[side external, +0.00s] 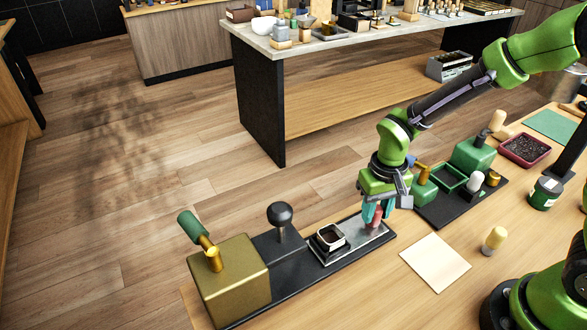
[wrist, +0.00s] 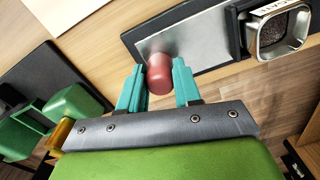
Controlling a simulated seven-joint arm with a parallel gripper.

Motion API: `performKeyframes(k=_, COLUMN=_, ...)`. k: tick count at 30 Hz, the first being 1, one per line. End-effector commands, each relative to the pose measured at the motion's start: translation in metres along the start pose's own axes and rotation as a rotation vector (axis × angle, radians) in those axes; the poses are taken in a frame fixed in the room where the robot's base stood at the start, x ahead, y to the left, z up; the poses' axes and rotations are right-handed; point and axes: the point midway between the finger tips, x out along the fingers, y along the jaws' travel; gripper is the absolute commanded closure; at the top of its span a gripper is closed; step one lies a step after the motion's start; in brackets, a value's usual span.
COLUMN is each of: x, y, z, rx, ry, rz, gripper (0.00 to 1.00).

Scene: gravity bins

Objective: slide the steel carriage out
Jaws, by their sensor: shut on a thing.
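The steel carriage (side external: 364,246) is a flat, shiny plate lying in a long dark base; its bare face also shows in the wrist view (wrist: 207,42). A square metal cup (side external: 330,238) stands at its left part in the side view; in the wrist view the cup (wrist: 270,46) holds dark grains. A red knob (wrist: 159,78) stands near the plate's other end. My gripper (side external: 377,213) is shut on this knob, with one teal finger on each side of it. The fingers partly hide the knob in the side view.
A brass-coloured box (side external: 232,280) and a black ball-topped lever (side external: 281,217) stand at the left of the base. A green-fitted station (side external: 452,180) lies just right of my gripper. A cream sheet (side external: 435,262) lies in front, with a yellow-topped peg (side external: 494,239) beyond it.

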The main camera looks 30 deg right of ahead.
Motion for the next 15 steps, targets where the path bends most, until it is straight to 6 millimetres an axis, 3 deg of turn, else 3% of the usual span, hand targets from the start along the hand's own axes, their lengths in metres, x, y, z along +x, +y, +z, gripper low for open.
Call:
performKeyframes(k=1, x=0.0002, y=0.0072, z=0.0019, rx=0.013, ry=-0.010, rz=0.011, gripper=0.62)
performKeyframes(k=5, x=0.0003, y=0.0064, z=0.0018, rx=0.012, ry=-0.010, rz=0.011, gripper=0.43)
performKeyframes(k=15, x=-0.0025, y=0.0040, z=0.0005, rx=0.009, ry=-0.005, rz=0.007, gripper=0.42)
